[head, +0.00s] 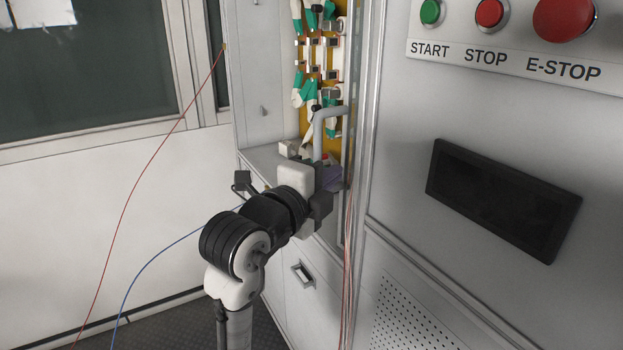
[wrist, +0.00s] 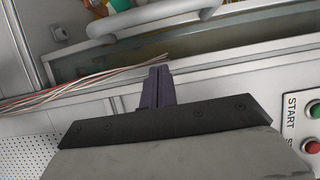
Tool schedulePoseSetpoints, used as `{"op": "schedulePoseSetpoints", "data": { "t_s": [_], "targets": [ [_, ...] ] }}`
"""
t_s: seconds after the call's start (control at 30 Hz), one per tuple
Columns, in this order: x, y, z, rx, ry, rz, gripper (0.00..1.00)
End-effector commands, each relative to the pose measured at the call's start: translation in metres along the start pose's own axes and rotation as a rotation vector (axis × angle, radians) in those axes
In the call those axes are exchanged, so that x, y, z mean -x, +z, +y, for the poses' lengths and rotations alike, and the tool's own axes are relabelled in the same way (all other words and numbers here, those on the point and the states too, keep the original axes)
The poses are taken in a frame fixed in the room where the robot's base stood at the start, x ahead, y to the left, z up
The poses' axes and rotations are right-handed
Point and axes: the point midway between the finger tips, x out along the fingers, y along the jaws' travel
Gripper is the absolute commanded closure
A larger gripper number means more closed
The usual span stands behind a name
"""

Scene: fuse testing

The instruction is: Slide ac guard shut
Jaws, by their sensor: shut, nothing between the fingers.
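The open cabinet bay with yellow backing is at upper centre in the head view. A grey curved bar handle (head: 318,135) stands in front of it and appears to belong to the guard; the panel itself is hard to make out. In the wrist view the handle (wrist: 165,20) crosses the top, with a greenish, glass-like strip (wrist: 220,45) below it. My gripper (head: 332,178) is at the bay's lower right edge. Its purple fingers (wrist: 158,72) are shut and empty, apart from the handle in the wrist view. My arm hides part of the bay's lower edge.
A control panel with START, STOP and E-STOP (head: 565,18) buttons is at right, above a dark display (head: 502,200). Red and white wires (wrist: 70,90) run close beside my fingers. Red and blue cables hang at left. White fuse holders (head: 318,60) sit inside the bay.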

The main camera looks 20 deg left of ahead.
Motion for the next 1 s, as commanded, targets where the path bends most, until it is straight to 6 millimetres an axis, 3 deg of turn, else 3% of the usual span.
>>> {"op": "schedulePoseSetpoints", "data": {
  "t_s": [0.1, 0.2, 0.4, 0.87, 1.0],
  "targets": [
    [-0.022, 0.002, -0.003, 0.003, 0.002, -0.001, 1.0],
    [-0.024, 0.021, -0.003, 0.004, 0.001, -0.004, 1.0],
    [-0.028, 0.037, -0.001, 0.001, 0.0, -0.002, 1.0],
    [-0.028, 0.04, 0.0, 0.0, 0.0, -0.002, 1.0],
    [-0.033, 0.049, 0.002, 0.0, 0.0, -0.003, 1.0]
  ]
}}
